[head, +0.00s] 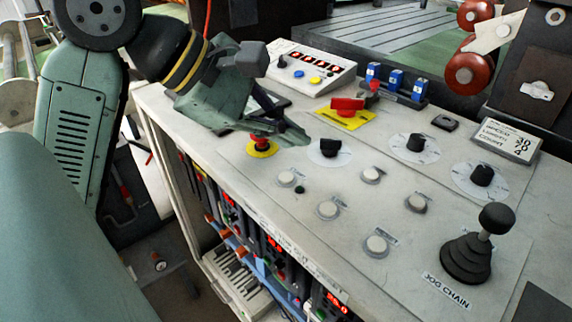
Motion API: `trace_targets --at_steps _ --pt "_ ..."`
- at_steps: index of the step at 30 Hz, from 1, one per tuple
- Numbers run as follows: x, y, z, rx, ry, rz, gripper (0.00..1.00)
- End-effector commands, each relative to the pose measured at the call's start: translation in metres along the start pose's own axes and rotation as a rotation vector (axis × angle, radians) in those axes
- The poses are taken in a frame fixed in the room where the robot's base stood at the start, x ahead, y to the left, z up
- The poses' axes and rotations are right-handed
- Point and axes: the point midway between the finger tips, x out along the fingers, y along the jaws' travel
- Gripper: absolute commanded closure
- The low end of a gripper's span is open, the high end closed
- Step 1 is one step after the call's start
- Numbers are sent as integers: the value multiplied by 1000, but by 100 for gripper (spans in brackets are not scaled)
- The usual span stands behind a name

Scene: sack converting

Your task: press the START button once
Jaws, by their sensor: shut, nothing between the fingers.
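Several pale round push buttons sit on the light grey control panel (460,225) in the head view: a far left one (287,179), a far right one (371,175), a middle left one (327,209), a middle right one (416,203) and a near one (376,246). Their small labels are too blurred to read, so I cannot tell which is START. My gripper (297,136) is shut and empty, at the panel's far left part, beyond the buttons. It appears apart from them. It hides part of the panel behind it.
A red emergency stop (261,146) on a yellow disc is close beside my gripper. Black rotary knobs (331,148) and (416,142), a red switch on a yellow plate (345,114) and a tall black joystick (468,258) marked JOG CHAIN stand up from the panel.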

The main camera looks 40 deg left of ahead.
Motion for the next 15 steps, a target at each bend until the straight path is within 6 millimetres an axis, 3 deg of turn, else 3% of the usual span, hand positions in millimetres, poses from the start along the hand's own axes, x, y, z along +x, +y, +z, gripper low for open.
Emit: trace_targets --at_steps 6,15 --pt "25 -18 -18 1 -1 1 100" --pt "29 -21 -22 0 0 1 100"
